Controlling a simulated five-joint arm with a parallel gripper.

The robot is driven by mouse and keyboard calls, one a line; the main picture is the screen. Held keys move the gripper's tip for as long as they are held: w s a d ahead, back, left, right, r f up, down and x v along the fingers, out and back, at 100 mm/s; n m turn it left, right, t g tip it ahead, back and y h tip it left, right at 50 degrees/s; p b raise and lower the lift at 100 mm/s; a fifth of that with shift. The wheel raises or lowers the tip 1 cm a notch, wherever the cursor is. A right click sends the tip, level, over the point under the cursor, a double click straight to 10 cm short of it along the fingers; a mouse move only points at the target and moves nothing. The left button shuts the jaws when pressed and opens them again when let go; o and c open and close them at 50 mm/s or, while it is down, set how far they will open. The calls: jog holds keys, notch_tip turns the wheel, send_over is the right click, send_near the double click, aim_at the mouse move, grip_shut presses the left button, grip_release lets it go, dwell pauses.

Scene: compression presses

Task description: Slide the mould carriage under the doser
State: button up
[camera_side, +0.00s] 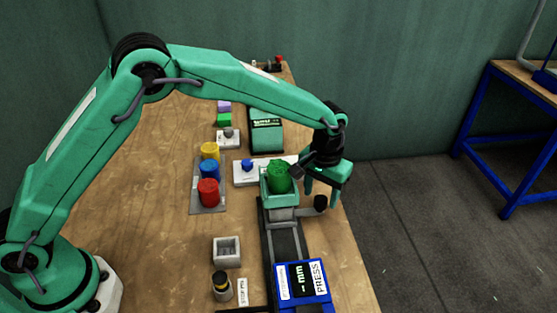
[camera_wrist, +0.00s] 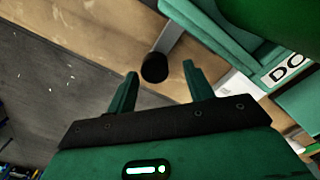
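The mould carriage (camera_side: 283,213) is a grey block on the dark rail, at the near edge of the green doser (camera_side: 279,187); how far it reaches beneath the doser is hidden. Its handle ends in a black knob (camera_side: 320,203) on the right, and the knob also shows in the wrist view (camera_wrist: 155,68). My gripper (camera_side: 321,194) is open and empty, beside the doser and close to the knob. In the wrist view my fingers (camera_wrist: 160,72) are spread, with the knob in line with the gap between their tips. I see no contact.
The rail (camera_side: 285,245) runs to a blue press (camera_side: 302,284) in front. Left of it are yellow, blue and red cylinders (camera_side: 209,190) and a grey open box (camera_side: 227,251). A green machine (camera_side: 266,132) stands behind. The table's right edge is close, with floor beyond.

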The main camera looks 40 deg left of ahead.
jog(key=shift+s+d+r, duration=0.1)
jog(key=shift+r, duration=3.8)
jog(key=s+a+r+t, duration=0.3)
jog(key=s+a+r, duration=0.7)
jog(key=a+r, duration=0.4)
jog(key=s+a+f+t, duration=0.1)
jog(key=s+a, duration=0.4)
jog(key=s, duration=0.3)
jog(key=s+a+t, duration=0.1)
jog(key=s+a, duration=0.5)
jog(key=s, duration=0.3)
jog(key=shift+s+f+t, duration=0.2)
jog(key=shift+f+t, duration=0.1)
jog(key=shift+f, duration=0.05)
